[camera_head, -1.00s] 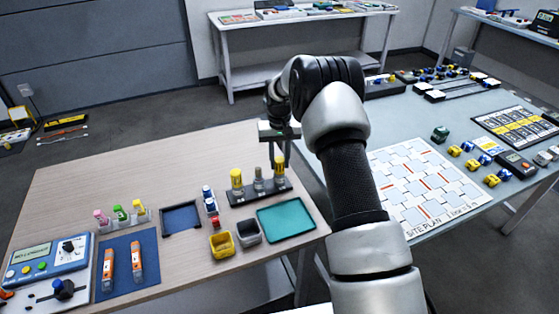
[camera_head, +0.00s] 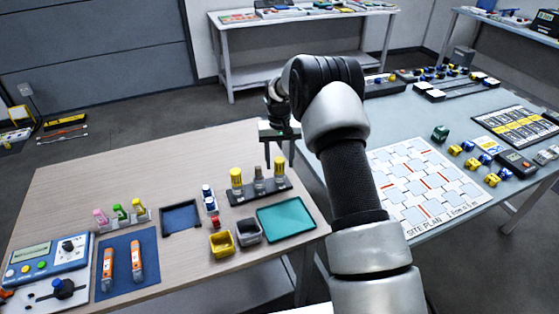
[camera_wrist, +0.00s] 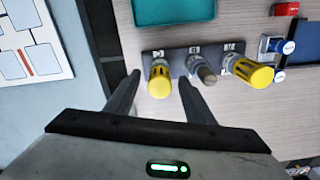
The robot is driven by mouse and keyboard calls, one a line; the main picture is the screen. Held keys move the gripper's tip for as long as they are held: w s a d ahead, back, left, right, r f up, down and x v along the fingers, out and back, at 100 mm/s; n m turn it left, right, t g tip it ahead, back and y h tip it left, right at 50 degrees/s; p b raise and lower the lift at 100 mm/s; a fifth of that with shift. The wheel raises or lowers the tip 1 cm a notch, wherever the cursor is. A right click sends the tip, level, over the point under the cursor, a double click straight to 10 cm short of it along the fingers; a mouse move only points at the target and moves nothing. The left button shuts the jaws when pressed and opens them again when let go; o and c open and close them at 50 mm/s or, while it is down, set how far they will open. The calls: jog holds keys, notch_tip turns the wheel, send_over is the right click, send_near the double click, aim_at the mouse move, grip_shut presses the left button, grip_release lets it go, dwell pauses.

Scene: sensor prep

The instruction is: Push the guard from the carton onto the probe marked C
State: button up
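A dark rack (camera_head: 243,197) holds three upright probes, with small labels too blurred to read. Yellow guards cover the left probe (camera_head: 236,180) and the right probe (camera_head: 280,167); the middle probe (camera_head: 259,180) shows a bare grey top. In the wrist view the order is reversed: yellow guard (camera_wrist: 160,82), grey probe top (camera_wrist: 207,75), yellow guard (camera_wrist: 252,73). My gripper (camera_head: 279,166) is open above the rack's right end. In the wrist view its fingers (camera_wrist: 158,85) stand either side of the nearest yellow guard, with gaps. I cannot tell which container is the carton.
A yellow bin (camera_head: 222,244), a grey bin (camera_head: 248,233) and a teal tray (camera_head: 286,219) stand in front of the rack. Blue-topped vials (camera_head: 209,198) and a dark tray (camera_head: 181,218) are to its left. The wooden table's back left is clear.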

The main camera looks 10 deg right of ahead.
aim_at(280, 160)
jog(key=shift+o, duration=1.1)
jog(key=shift+r+p, duration=0.3)
jog(key=shift+r, duration=0.3)
jog(key=shift+r+p, duration=1.6)
jog(key=shift+r, duration=1.4)
